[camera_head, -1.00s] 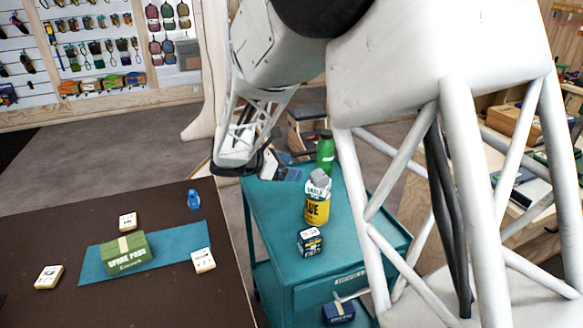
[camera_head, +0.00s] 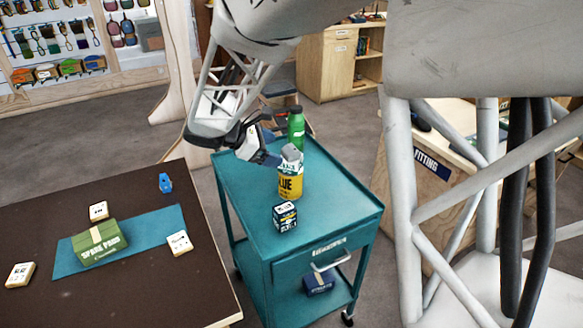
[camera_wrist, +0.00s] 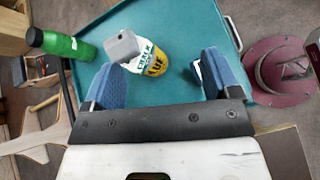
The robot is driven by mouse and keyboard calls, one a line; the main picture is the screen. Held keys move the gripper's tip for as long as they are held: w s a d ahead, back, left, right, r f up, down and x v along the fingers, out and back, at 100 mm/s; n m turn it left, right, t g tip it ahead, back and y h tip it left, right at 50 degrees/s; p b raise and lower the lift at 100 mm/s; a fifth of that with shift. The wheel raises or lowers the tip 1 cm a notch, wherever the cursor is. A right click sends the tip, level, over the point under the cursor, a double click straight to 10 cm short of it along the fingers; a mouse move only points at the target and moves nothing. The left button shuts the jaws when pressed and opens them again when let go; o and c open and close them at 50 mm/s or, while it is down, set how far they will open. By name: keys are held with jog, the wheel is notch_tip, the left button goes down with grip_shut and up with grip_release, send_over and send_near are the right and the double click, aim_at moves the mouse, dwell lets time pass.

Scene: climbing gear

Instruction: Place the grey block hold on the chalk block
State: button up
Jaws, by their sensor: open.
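The grey block hold (camera_head: 292,153) appears to sit on top of the white and green chalk block (camera_head: 290,167). The chalk block appears to rest on the yellow glue can (camera_head: 290,187) on the teal cart. In the wrist view the grey hold (camera_wrist: 123,46) covers the upper left of the chalk block (camera_wrist: 145,52), with the can (camera_wrist: 157,64) behind. My gripper (camera_head: 264,149) is just left of the stack in the head view. In the wrist view my gripper (camera_wrist: 165,62) is open and nothing is held; its blue pads frame the stack, the left pad close to the hold.
A green bottle (camera_head: 296,128) stands behind the stack, and a dark blue box (camera_head: 285,216) in front, on the teal cart (camera_head: 335,195). The cart's right side is clear. The brown table (camera_head: 130,285) at left carries a green spare pads box (camera_head: 98,243) and small white blocks.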

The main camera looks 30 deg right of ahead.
jog(key=s+a+r+m+t+y, duration=0.1)
jog(key=s+a+m+y, duration=0.1)
jog(key=s+m, duration=0.3)
jog(key=s+a+r+m+t+y, duration=0.1)
jog(key=s+a+r+m+y, duration=0.1)
jog(key=s, duration=1.1)
jog(key=s+a+r+m+t+y, duration=0.1)
jog(key=s+a+m+y, duration=0.3)
jog(key=s+m+y, duration=0.3)
jog(key=s, duration=0.3)
jog(key=shift+a+r+m+t, duration=0.25)
jog(key=shift+m+t, duration=0.05)
